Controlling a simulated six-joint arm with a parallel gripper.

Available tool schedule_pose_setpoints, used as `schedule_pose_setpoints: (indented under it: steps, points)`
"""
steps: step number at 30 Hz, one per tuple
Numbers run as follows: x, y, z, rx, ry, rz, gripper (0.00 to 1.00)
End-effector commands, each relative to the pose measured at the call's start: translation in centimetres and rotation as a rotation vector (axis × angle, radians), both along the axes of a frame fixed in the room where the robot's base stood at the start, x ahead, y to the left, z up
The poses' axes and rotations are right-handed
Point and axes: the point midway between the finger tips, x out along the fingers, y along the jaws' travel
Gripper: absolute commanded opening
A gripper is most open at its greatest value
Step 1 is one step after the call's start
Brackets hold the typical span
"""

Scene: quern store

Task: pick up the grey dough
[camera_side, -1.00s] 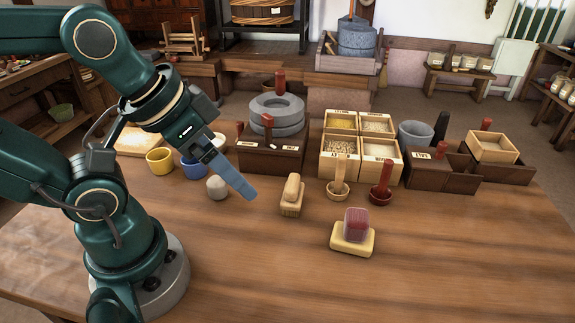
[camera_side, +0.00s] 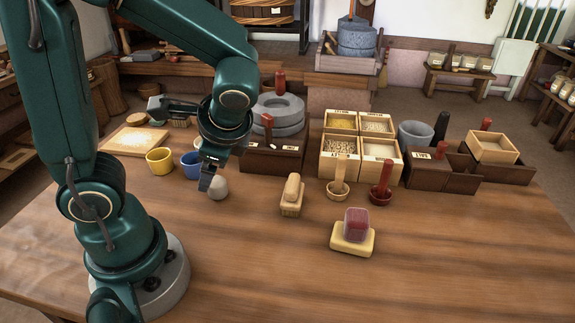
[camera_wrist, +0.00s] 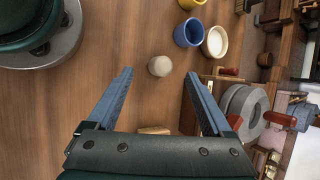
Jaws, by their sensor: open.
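The grey dough (camera_side: 218,188) is a small pale grey ball on the wooden table, just in front of the blue cup (camera_side: 191,165). In the wrist view the dough (camera_wrist: 160,66) lies ahead of the fingertips, roughly midway between their lines. My gripper (camera_side: 207,183) points down beside the dough in the side view and partly covers its left edge. In the wrist view my gripper (camera_wrist: 160,72) has its two blue fingers spread wide apart with nothing between them.
A yellow cup (camera_side: 159,160) stands left of the blue cup. A wooden brush (camera_side: 291,196) and a red block on a yellow base (camera_side: 352,238) lie to the right. The front table is clear.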

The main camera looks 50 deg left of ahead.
Motion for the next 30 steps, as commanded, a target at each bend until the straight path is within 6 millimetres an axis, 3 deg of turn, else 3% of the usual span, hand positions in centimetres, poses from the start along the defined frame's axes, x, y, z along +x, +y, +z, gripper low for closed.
schedule_pose_setpoints:
  steps: [6,15,25,30]
  points:
    - [1.6,1.4,-2.4,0.209,0.254,-0.204,0.84]
    - [3.2,2.0,-6.5,0.438,0.536,-0.463,0.84]
    - [2.1,1.8,-9.2,0.510,0.684,-0.567,0.84]
    - [2.1,3.0,-9.8,0.513,0.691,-0.570,0.84]
